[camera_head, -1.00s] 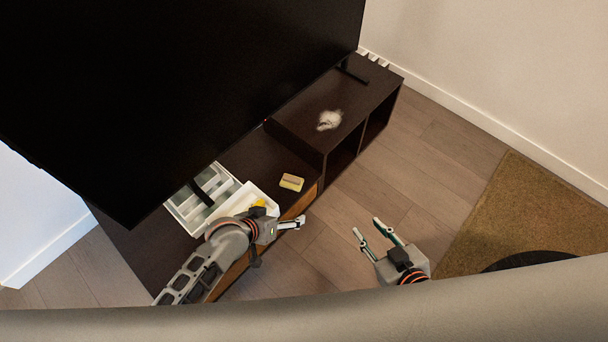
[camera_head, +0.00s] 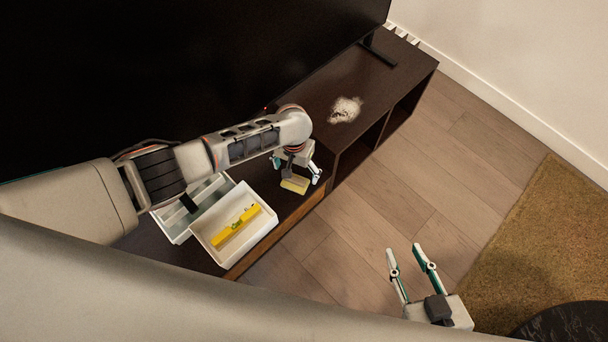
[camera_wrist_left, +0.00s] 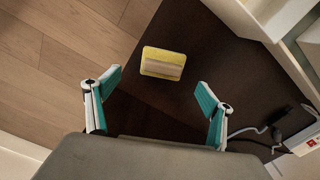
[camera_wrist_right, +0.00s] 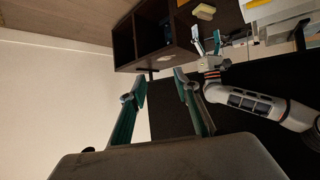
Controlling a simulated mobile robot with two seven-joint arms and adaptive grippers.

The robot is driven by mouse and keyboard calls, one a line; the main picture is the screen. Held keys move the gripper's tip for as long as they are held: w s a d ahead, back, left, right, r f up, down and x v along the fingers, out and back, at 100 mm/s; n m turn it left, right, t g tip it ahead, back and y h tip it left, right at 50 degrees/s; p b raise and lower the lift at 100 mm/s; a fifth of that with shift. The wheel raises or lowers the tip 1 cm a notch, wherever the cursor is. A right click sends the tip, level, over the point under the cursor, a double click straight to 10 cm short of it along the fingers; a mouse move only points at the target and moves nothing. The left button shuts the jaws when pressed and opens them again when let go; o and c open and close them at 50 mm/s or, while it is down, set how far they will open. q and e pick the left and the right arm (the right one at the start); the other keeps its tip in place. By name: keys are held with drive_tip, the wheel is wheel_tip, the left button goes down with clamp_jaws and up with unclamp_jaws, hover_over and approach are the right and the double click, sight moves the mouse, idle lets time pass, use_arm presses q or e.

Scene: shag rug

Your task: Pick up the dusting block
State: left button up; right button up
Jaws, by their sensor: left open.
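The dusting block (camera_head: 295,184) is a small yellow block with a tan band, lying on the dark low cabinet (camera_head: 320,105). In the left wrist view the block (camera_wrist_left: 163,63) lies ahead of the fingertips, between their lines and apart from them. My left gripper (camera_head: 300,175) is open and empty above the cabinet by the block; in its wrist view both fingers (camera_wrist_left: 158,95) are spread. The block also shows in the right wrist view (camera_wrist_right: 204,12). My right gripper (camera_head: 408,260) is open and empty over the wooden floor, well away from the block.
A white tray (camera_head: 262,232) holding a yellow level (camera_head: 236,226) stands left of the block, beside another pale divided tray (camera_head: 176,233). A white dusty patch (camera_head: 345,109) lies on the cabinet top. A large black screen (camera_head: 150,75) stands behind. A cable and power strip (camera_wrist_left: 302,141) lie nearby.

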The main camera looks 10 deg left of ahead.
sight(295, 179)
use_arm(q)
drive_tip(key=shift+a+f, duration=0.1)
drive_tip(key=shift+f, duration=0.3)
wheel_tip(295, 179, down, 3)
drive_tip(key=shift+s+r+b, duration=0.15)
drive_tip(key=shift+b, duration=0.7)
drive_tip(key=f, duration=0.1)
drive_tip(key=f+b, duration=0.2)
drive_tip(key=shift+s+a+f, duration=0.15)
drive_tip(key=shift+s+f, duration=0.1)
drive_tip(key=shift+f, duration=0.1)
drive_tip(key=shift+w+f+b, duration=0.3)
drive_tip(key=shift+w+b, duration=0.05)
drive_tip(key=shift+w+r, duration=0.1)
drive_tip(key=shift+r, duration=0.05)
drive_tip(key=shift+c, duration=0.4)
drive_tip(key=c, duration=1.1)
drive_tip(key=shift+c, duration=0.6)
use_arm(e)
drive_tip(key=shift+m+t+y, duration=0.5)
drive_tip(key=shift+m, duration=0.2)
drive_tip(key=a+r, duration=0.1)
drive_tip(key=w+a, duration=0.1)
drive_tip(key=a+r, duration=0.1)
drive_tip(key=shift+w+a+r, duration=0.15)
drive_tip(key=shift+w+r, duration=0.15)
